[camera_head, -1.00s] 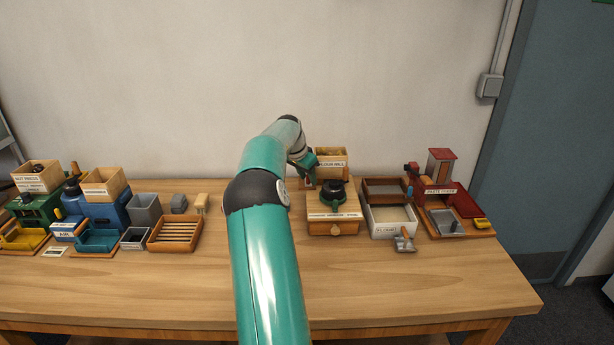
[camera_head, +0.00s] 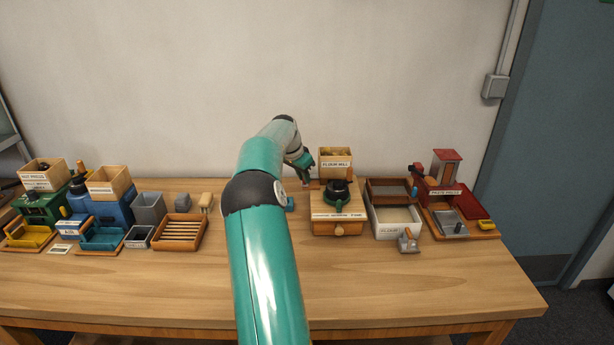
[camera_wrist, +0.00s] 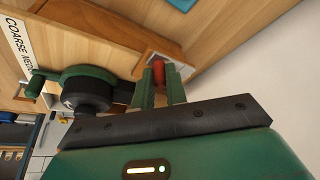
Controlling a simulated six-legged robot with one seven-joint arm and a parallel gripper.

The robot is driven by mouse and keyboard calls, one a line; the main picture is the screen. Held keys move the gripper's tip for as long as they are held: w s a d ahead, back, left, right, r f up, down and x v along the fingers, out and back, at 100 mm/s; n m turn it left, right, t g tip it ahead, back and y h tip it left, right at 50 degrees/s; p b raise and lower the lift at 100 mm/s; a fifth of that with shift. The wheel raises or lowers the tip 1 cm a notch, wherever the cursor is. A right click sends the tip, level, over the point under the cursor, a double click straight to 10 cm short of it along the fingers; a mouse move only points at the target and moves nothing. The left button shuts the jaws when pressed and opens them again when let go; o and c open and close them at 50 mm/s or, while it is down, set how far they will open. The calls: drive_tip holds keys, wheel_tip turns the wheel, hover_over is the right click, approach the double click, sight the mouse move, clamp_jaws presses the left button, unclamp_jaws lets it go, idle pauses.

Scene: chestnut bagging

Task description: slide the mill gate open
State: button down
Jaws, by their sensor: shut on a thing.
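The flour mill (camera_head: 338,222) stands on the table right of my arm, a wooden box with a dark green crank on top and a labelled wooden hopper (camera_head: 336,160) behind. In the wrist view the mill's wooden body (camera_wrist: 110,30) fills the upper left, with the green crank (camera_wrist: 85,90) beside my fingers. My gripper (camera_wrist: 160,88) is shut on a red knob (camera_wrist: 158,72), which stands by a pale plate at the mill's side. In the head view my gripper (camera_head: 307,176) is at the hopper's left side; the knob is largely hidden there.
A white flour tray (camera_head: 396,228) and a red press (camera_head: 445,185) stand to the right. A slatted wooden tray (camera_head: 178,232) and several machines stand left. A small blue thing (camera_head: 290,204) is partly behind my arm. The front of the table is clear.

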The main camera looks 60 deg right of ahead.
drive_tip(key=c, duration=1.5)
unclamp_jaws()
drive_tip(key=shift+w+a, duration=0.2)
drive_tip(key=shift+w, duration=0.15)
drive_tip(key=shift+o, duration=0.5)
drive_tip(key=shift+s+d, duration=0.1)
drive_tip(key=shift+r, duration=0.1)
drive_tip(key=v, duration=1.3)
drive_tip(key=shift+r, duration=0.35)
